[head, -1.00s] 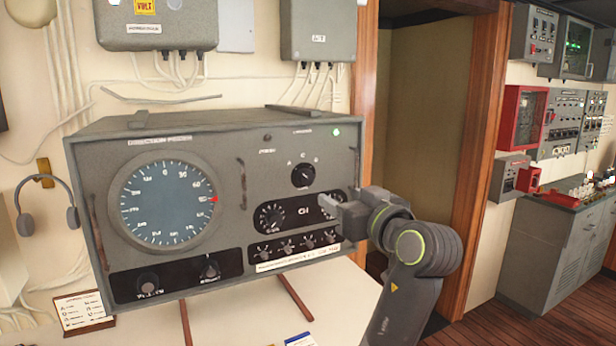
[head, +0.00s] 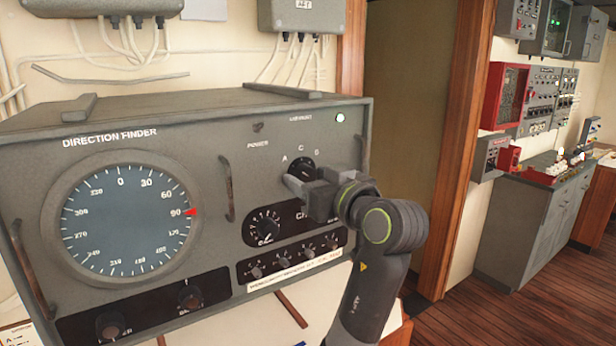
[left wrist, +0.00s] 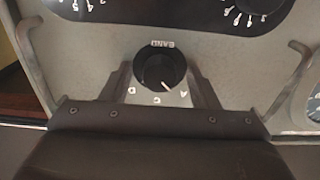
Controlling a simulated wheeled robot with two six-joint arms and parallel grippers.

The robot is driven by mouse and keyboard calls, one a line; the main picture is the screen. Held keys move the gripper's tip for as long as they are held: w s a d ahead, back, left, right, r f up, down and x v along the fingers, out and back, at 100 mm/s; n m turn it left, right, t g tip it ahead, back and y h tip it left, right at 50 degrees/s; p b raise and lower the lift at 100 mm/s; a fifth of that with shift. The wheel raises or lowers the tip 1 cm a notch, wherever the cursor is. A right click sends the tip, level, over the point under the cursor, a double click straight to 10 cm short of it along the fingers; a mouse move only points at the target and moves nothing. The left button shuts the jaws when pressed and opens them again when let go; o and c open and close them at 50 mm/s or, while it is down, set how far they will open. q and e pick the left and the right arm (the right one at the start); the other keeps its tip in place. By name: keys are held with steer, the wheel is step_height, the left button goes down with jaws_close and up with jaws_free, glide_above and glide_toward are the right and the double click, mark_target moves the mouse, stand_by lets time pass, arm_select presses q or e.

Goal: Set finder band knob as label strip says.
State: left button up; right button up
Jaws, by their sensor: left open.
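The band knob (head: 302,168) is a round black knob on the upper right of the grey direction finder's (head: 215,125) front. In the left wrist view the band knob (left wrist: 160,66) appears upside down under the word BAND. Its white pointer line lies between the letters A and C, with a third letter beyond C. My left gripper (head: 304,184) is open at the knob; in the left wrist view its fingers (left wrist: 161,78) stand on either side of the knob, contact unclear. The white label strip (head: 296,273) runs under the small lower knobs; its text is too small to read.
Bar handles (head: 227,188) stick out of the panel beside the knob. A dial (head: 122,222) with a red marker near 90 fills the left side. Another knob (head: 264,229) sits below the band knob. A doorway (head: 405,130) opens at right.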

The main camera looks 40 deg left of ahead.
arm_select(q)
steer(key=shift+s+d+r, duration=0.1)
steer(key=shift+d, duration=0.15)
steer(key=shift+s+d, duration=0.1)
steer(key=shift+d, duration=0.1)
steer(key=shift+c, duration=2.2)
steer(key=shift+a, duration=0.1)
steer(key=c, duration=0.5)
steer(key=shift+c, duration=0.2)
arm_select(e)
steer(key=shift+s+d, duration=0.2)
steer(key=shift+d, duration=0.35)
